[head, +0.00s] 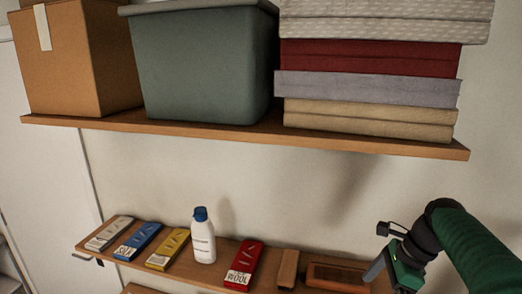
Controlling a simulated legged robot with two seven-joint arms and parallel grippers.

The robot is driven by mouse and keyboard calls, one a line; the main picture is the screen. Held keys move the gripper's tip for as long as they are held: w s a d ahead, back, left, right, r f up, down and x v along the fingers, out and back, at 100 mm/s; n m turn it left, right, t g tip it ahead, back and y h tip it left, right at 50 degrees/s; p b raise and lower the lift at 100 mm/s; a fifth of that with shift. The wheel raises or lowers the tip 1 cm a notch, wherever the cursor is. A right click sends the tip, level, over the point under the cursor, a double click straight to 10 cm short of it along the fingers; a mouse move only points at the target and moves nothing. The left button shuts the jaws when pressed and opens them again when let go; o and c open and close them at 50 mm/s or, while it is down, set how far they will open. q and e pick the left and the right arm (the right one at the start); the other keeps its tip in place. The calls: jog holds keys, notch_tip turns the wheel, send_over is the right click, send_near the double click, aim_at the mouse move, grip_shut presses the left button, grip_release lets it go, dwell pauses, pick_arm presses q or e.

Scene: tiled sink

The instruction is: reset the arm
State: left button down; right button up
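My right arm (475,248) comes in from the right in a green sleeve with black joints. My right gripper (375,270) is at the lower right, by the right end of the lower shelf. One grey finger shows there, close to a brown wooden brush-like object (337,277). The rest of the gripper is cut off or hidden, so I cannot tell whether it is open or shut, or whether it touches the object. My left gripper is not in view.
The lower shelf (222,255) holds several flat packets, a white bottle (203,240) with a blue cap and a small wooden block (288,268). The upper shelf (230,134) holds a cardboard box (70,60), a grey-green bin (205,65) and folded cloths (370,85).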

jog(key=s+a+f+n+t+h, duration=0.1)
jog(key=s+a+f+n+h, duration=0.15)
jog(key=s+f+n, duration=0.75)
jog(key=s+a+f+n+h, duration=0.2)
jog(key=s+a+f+n, duration=0.2)
jog(key=s+f+n, duration=0.45)
pick_arm(q)
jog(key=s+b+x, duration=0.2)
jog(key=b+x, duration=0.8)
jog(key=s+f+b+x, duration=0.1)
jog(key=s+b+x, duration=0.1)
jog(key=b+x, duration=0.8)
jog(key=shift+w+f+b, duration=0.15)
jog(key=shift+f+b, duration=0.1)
jog(key=shift+b, duration=0.15)
pick_arm(e)
notch_tip(320, 180, down, 21)
jog(key=w+n, duration=0.2)
jog(key=shift+f, duration=0.15)
jog(key=shift+s, duration=0.1)
